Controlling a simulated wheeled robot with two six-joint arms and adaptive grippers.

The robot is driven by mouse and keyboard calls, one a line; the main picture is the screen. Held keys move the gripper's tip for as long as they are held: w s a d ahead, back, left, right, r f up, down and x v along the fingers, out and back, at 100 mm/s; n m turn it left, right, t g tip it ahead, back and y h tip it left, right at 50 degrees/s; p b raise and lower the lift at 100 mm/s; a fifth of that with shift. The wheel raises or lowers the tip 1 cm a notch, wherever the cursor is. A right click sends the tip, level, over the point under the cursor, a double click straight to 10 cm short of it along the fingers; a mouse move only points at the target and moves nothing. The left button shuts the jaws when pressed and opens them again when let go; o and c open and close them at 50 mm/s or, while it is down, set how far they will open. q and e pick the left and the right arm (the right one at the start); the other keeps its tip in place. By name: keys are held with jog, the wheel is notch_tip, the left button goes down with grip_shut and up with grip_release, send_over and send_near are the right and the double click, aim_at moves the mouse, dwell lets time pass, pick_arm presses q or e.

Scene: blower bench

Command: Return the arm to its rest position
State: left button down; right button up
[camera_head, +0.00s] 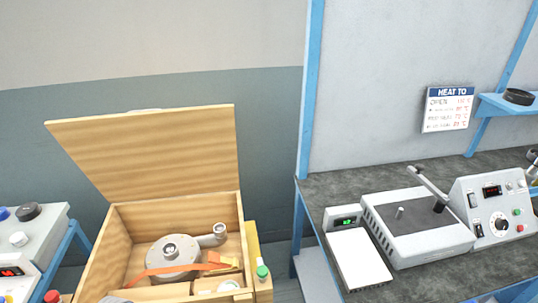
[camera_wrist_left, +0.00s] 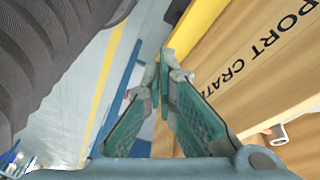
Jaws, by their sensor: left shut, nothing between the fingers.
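My left gripper (camera_wrist_left: 165,65) shows in the left wrist view. Its two green-padded fingers meet at the tips, with nothing held between them. It is beside a wooden crate (camera_wrist_left: 245,60) with dark lettering on its side; whether they touch, I cannot tell. In the head view the open crate (camera_head: 222,180) stands at lower left with its lid (camera_head: 150,150) raised. A grey round blower housing (camera_head: 175,255) with an outlet pipe lies inside, with an orange strap across it. I see neither gripper clearly in the head view.
A dark bench (camera_head: 330,185) at right holds a white-topped scale (camera_head: 360,262), a grey machine with a lever (camera_head: 420,230) and a control box (camera_head: 495,210). A grey panel with knobs (camera_head: 30,235) is at far left. A dark ribbed shape fills the wrist view's upper left.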

pick_arm(q)
jog(key=s+d+r+n+t+y, duration=0.1)
jog(key=s+r+n+t+y, duration=0.15)
jog(key=s+r+n, duration=0.4)
jog(key=s+a+f+n+g+y+b, duration=0.1)
jog(key=s+f+b, duration=0.15)
jog(key=f, duration=1.15)
jog(key=s+a+f+n+b, duration=0.1)
jog(key=f+b, duration=0.2)
jog(key=f, duration=1.1)
jog(key=s+f+g+b, duration=0.1)
jog(key=s+f+b, duration=0.3)
jog(key=s+f, duration=1)
jog(key=shift+a+f, duration=0.35)
jog(key=shift+f, duration=0.5)
jog(key=shift+n+g, duration=0.25)
